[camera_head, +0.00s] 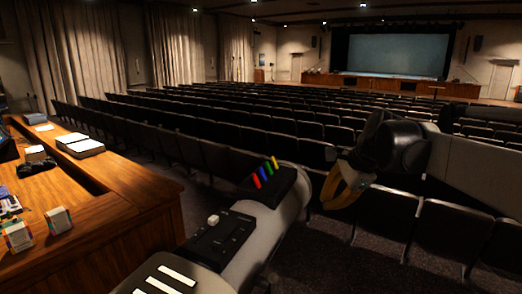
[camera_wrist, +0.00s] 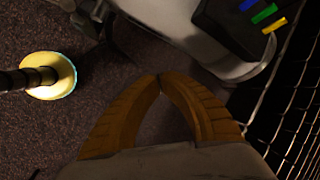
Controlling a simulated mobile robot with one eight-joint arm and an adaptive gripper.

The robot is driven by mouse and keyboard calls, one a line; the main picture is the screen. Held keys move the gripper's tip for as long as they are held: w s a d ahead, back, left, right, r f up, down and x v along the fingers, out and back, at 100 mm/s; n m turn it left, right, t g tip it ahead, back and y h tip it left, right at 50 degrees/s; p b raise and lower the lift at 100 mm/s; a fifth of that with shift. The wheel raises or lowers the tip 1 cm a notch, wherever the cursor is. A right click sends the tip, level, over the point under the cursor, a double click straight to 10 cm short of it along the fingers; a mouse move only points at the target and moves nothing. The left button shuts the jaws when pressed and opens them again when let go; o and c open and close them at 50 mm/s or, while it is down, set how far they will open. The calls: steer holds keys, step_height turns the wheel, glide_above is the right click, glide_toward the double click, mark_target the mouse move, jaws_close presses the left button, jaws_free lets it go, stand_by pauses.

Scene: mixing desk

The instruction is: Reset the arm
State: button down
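My gripper (camera_head: 345,186) hangs to the right of the middle in the head view, in front of a row of dark seats. In the wrist view its two orange-yellow fingers (camera_wrist: 158,79) meet at their tips. Nothing is held between them, and dark carpet shows through the gap behind the tips. My arm reaches in from the right, bent, with a black joint above the gripper. My own pale body, with a black holder of coloured sticks, is to the left of the gripper; it also shows at the upper right in the wrist view.
A wooden desk (camera_head: 137,202) stands at the left with white papers (camera_head: 82,146) and small boxes (camera_head: 58,220). Rows of seats (camera_head: 295,128) fill the hall towards a stage screen (camera_head: 397,54). In the wrist view, a yellow disc (camera_wrist: 66,78) with a dark ribbed stalk is at the left.

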steer(key=s+f+n+t+h+b, duration=0.1)
steer(key=s+f+n+b, duration=0.4)
steer(key=s+f+b, duration=0.3)
steer(key=s+f+n+t+h+b, duration=0.1)
steer(key=s+f+n+b, duration=0.4)
steer(key=f, duration=1.2)
steer(key=s+d+f+n+t+h+b, duration=0.1)
steer(key=s+f+n+b, duration=0.4)
steer(key=s+f+b, duration=0.6)
steer(key=s+f, duration=0.1)
steer(key=s, duration=0.1)
steer(key=shift+s+f+n+h, duration=0.3)
steer(key=shift+s+f, duration=0.1)
